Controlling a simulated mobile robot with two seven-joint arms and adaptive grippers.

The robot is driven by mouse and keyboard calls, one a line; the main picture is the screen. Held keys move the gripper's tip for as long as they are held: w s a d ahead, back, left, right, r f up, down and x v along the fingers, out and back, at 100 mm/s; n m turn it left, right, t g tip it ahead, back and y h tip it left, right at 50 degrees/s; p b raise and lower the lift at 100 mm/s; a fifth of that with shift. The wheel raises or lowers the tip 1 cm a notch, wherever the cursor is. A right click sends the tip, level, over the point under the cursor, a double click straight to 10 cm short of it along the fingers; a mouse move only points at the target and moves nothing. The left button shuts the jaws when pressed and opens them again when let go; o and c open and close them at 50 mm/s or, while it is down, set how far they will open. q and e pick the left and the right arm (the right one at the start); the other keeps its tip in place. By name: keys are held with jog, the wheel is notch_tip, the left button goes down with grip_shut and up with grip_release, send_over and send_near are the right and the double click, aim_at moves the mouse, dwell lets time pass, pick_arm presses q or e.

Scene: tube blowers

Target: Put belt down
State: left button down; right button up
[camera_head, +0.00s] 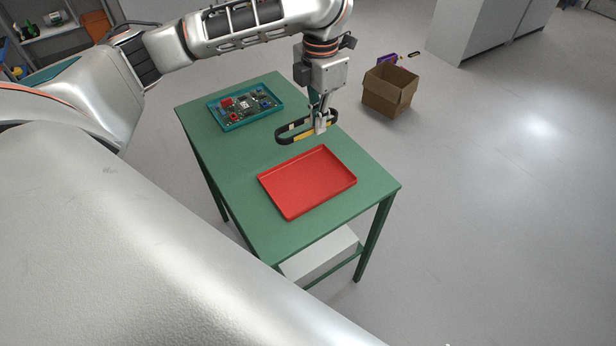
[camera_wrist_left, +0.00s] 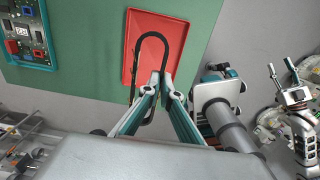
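The belt (camera_head: 283,135) is a long black loop with yellow showing on it in the head view. It is held level above the green table, behind the red tray (camera_head: 307,182). My left gripper (camera_head: 320,128) points down and is shut on one long side of the belt. In the left wrist view the left gripper's fingertips (camera_wrist_left: 161,76) pinch the belt (camera_wrist_left: 148,36), which overlaps the red tray (camera_wrist_left: 178,30) below. The tray looks empty.
A teal tray (camera_head: 219,126) with a circuit board (camera_head: 246,104) lies on the table (camera_head: 262,139) at the back left. An open cardboard box (camera_head: 389,92) stands on the floor behind the table. Bare table surrounds the red tray.

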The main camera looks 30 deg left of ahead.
pick_arm(q)
send_over(315, 184)
notch_tip(315, 184, down, 15)
jog(key=shift+w, duration=0.1)
jog(key=shift+f, duration=2.35)
jog(key=shift+f, duration=0.15)
jog(key=c, duration=2.3)
grip_release()
notch_tip(315, 184, up, 12)
jog(key=shift+r, duration=0.15)
